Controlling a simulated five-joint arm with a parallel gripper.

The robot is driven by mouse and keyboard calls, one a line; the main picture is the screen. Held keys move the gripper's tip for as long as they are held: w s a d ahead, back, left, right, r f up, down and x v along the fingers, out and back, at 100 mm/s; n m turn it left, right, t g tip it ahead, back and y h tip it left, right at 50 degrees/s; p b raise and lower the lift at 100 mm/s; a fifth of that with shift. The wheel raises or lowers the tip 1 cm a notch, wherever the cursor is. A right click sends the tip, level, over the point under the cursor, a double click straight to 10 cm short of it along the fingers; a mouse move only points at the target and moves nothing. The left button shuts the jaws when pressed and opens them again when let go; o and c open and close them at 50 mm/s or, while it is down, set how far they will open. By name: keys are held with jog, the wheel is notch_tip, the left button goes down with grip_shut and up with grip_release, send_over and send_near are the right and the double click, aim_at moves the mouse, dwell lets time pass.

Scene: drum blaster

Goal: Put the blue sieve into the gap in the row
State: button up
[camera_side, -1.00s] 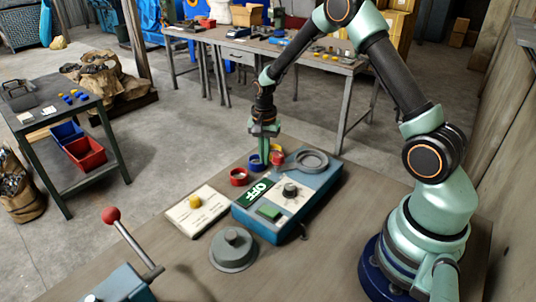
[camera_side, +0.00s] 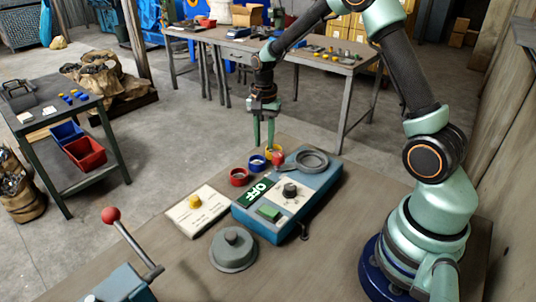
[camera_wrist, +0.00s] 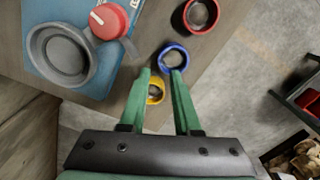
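The blue sieve (camera_side: 257,163), a small ring, sits on the bench between a red ring (camera_side: 239,178) and a yellow ring (camera_side: 277,149), in line with both. In the wrist view the blue sieve (camera_wrist: 162,58) lies just beyond my fingertips, with the red ring (camera_wrist: 187,20) farther off and the yellow ring (camera_wrist: 153,99) nearer. My gripper (camera_side: 263,146) is above the row, fingers apart and pointing down. In the wrist view my gripper (camera_wrist: 160,72) is open with nothing held.
A blue machine (camera_side: 262,232) with a grey dish (camera_side: 313,158) and a red knob (camera_side: 278,158) stands close beside the row.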

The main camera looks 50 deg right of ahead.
jog(key=s+a+r+n+t, duration=0.1)
jog(key=s+a+r+n, duration=0.2)
jog(key=r, duration=0.5)
jog(key=s+a+r+n+t, duration=0.2)
jog(key=s+r+n, duration=0.15)
jog(key=r, duration=0.35)
jog(key=s+a+r+n+t, duration=0.2)
jog(key=s+a+n, duration=0.3)
jog(key=s+n, duration=0.2)
jog(key=shift+s+t, duration=0.3)
jog(key=shift+s, duration=0.85)
